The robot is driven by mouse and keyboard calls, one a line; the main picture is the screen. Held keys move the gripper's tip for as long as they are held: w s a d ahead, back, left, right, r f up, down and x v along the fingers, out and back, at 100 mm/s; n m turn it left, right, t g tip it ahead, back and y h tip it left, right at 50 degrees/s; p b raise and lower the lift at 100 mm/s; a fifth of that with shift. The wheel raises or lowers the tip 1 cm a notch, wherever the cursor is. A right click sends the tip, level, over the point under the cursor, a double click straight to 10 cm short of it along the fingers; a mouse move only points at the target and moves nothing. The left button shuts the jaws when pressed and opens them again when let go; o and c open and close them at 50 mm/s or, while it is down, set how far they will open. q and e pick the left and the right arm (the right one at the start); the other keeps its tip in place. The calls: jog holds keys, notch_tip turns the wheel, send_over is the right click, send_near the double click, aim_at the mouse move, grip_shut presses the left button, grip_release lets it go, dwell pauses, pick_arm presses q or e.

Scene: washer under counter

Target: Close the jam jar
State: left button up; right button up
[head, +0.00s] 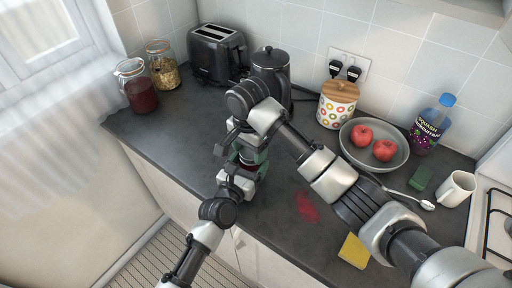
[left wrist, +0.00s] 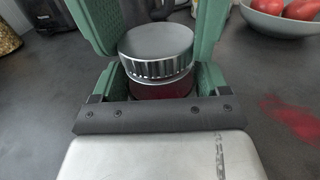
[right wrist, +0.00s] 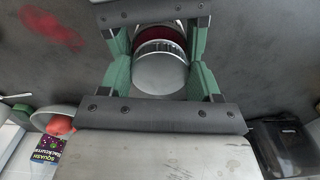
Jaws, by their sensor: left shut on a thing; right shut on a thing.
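The jam jar (left wrist: 165,90) has dark red contents and stands over the counter between my grippers. Its silver ridged lid (left wrist: 157,50) is at the jar's mouth; I cannot tell whether it is seated. My left gripper (head: 240,172) is shut around the jar's body, its green fingers on both sides. My right gripper (head: 248,152) comes from above and is shut on the lid, which also shows in the right wrist view (right wrist: 160,75). In the head view the grippers hide most of the jar and lid.
A red smear (head: 307,207) and a yellow sponge (head: 354,251) lie on the counter at right. A grey bowl (head: 350,150) with red fruit, spoon (head: 427,205), mug (head: 457,188) and bottle (head: 431,127) stand further right. Behind are a kettle (head: 270,62), toaster (head: 215,50) and two jars (head: 140,92).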

jog(key=m, duration=1.1)
jog(key=shift+w, duration=0.15)
jog(key=shift+d+m, duration=0.2)
jog(key=shift+m, duration=1.1)
jog(key=o, duration=0.9)
jog(key=shift+a, duration=0.15)
jog(key=shift+c, duration=0.2)
jog(key=shift+c, duration=0.3)
